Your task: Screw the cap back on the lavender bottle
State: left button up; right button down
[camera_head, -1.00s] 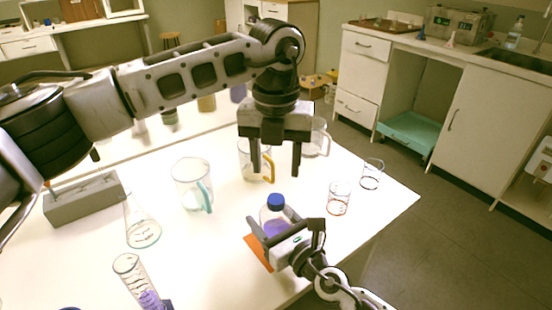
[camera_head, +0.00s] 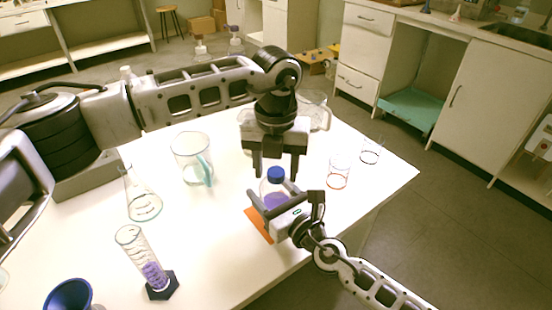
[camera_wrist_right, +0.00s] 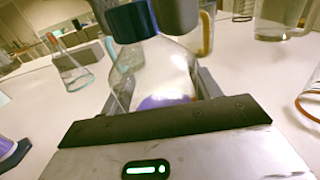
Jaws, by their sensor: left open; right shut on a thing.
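The lavender bottle (camera_head: 276,201), clear glass with purple liquid, stands near the table's front right edge by an orange mat (camera_head: 256,226). Its dark blue cap (camera_head: 276,174) sits upright over the neck; how tightly it is seated cannot be told. My right gripper (camera_head: 270,208) is shut around the bottle's body. My left gripper (camera_head: 276,171) is open, pointing down, with its fingertips at cap height on either side of the cap. The right wrist view shows the bottle (camera_wrist_right: 160,72) between the right fingers, the cap (camera_wrist_right: 132,20) and a left finger (camera_wrist_right: 177,14) beside it.
A teal-handled jug (camera_head: 192,158), a flask (camera_head: 143,200), a graduated cylinder (camera_head: 146,262) and a blue funnel (camera_head: 68,295) stand to the left. Jugs stand behind my left gripper.

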pick_arm(q)
jog(key=shift+c, duration=0.3)
jog(key=c, duration=1)
jog(key=m, duration=1.1)
jog(key=o, duration=1.2)
notch_tip(320, 180, up, 12)
